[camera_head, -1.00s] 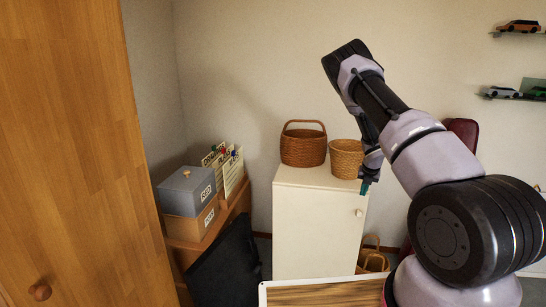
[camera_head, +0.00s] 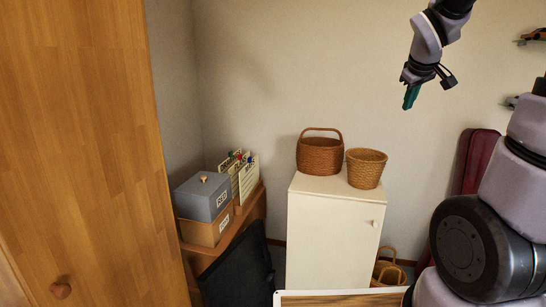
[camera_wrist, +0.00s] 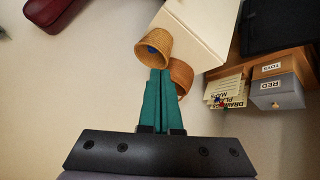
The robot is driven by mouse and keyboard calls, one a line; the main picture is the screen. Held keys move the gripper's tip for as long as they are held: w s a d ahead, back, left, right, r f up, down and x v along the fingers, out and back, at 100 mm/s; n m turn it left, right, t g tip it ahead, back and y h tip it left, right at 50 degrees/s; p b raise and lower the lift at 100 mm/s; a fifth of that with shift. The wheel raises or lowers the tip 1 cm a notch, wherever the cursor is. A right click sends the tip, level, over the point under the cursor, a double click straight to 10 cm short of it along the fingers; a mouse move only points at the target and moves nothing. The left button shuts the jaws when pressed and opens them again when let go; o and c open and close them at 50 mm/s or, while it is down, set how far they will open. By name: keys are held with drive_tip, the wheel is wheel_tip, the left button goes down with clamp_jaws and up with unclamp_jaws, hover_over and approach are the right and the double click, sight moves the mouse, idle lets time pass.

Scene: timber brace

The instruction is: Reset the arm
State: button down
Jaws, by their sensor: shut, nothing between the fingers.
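My gripper (camera_head: 409,98) is raised high at the upper right of the head view, in front of the wall and above the baskets, apart from everything. Its teal fingers are together with nothing between them. In the wrist view the fingers (camera_wrist: 160,100) point toward the wicker baskets, which show small beyond the tips. My arm comes in from the right side of the head view, and part of it is cut off by the top edge.
A white cabinet (camera_head: 330,240) bears a handled basket (camera_head: 320,157) and a round basket (camera_head: 366,169). A wooden wardrobe (camera_head: 80,140) fills the left. Stacked boxes (camera_head: 203,198) stand on a low shelf. Wall shelves with toy cars (camera_head: 532,36) are at the right. The wall area between is clear.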

drive_tip(key=s+a+r+m+y, duration=0.1)
drive_tip(key=s+a+m+y, duration=0.1)
drive_tip(key=s+a, duration=0.4)
drive_tip(key=s+a+r+m+y, duration=0.2)
drive_tip(key=s+a+m, duration=0.3)
drive_tip(key=s, duration=0.9)
drive_tip(key=shift+s+a+m, duration=0.3)
drive_tip(key=shift+s+a, duration=0.1)
drive_tip(key=shift+a, duration=0.75)
